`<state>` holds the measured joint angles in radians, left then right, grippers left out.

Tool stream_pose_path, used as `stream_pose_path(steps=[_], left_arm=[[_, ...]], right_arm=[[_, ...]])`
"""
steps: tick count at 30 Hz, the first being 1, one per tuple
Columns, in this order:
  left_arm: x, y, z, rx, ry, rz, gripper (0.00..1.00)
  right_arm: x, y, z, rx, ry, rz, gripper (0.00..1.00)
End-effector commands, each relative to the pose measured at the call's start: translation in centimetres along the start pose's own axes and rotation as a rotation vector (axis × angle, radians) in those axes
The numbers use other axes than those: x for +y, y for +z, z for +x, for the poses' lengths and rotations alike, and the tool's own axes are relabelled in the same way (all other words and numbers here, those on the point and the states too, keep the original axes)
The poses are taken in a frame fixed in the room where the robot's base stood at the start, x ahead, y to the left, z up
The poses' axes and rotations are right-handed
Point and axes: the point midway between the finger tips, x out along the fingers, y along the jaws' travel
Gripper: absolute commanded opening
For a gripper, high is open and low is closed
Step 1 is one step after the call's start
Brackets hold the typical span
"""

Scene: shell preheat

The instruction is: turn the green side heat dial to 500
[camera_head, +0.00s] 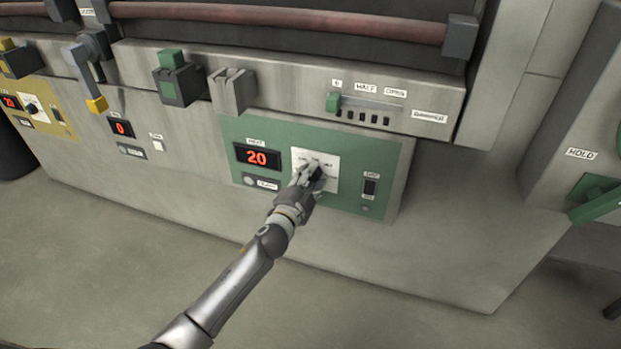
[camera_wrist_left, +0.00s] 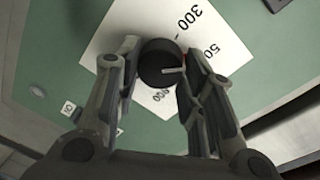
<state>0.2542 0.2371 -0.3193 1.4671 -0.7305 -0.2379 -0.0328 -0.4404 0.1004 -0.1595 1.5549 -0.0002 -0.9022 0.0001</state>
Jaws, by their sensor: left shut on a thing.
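The green side panel (camera_head: 390,170) is on the front of the grey machine. Its red heat display (camera_head: 257,157) reads 20. The black heat dial (camera_wrist_left: 160,62) sits on a white scale plate (camera_head: 328,160); in the head view my gripper mostly covers it. My left gripper (camera_head: 308,178) is shut on the dial, one finger on each side, as the left wrist view also shows (camera_wrist_left: 158,70). A 300 label (camera_wrist_left: 190,20) shows on the plate, with other numbers partly hidden. My right gripper is not in view.
A black switch (camera_head: 370,187) is right of the dial. A yellow panel (camera_head: 40,108) and a 0 display (camera_head: 121,128) are at the left. A green slider (camera_head: 333,102) sits above. A green handle (camera_head: 597,200) is at the far right. The floor in front is clear.

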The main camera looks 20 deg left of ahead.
Motion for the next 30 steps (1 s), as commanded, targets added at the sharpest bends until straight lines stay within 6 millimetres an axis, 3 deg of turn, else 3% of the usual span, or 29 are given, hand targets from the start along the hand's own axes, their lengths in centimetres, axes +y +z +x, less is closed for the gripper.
stream_pose_path(steps=[12, 13, 17, 30], left_arm=[[0.04, -0.05, 0.00, 0.001, 0.001, 0.006, 0.13], [0.05, -0.04, 0.00, 0.000, 0.001, 0.005, 0.41], [0.04, -0.04, 0.00, 0.000, 0.001, 0.005, 0.57], [0.12, 0.08, -0.60, -0.001, 0.001, 0.005, 0.59]], right_arm=[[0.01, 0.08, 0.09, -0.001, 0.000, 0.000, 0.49], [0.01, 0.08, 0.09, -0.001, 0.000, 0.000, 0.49], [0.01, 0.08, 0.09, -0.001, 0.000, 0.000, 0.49], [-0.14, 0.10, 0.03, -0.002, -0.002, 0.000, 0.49]])
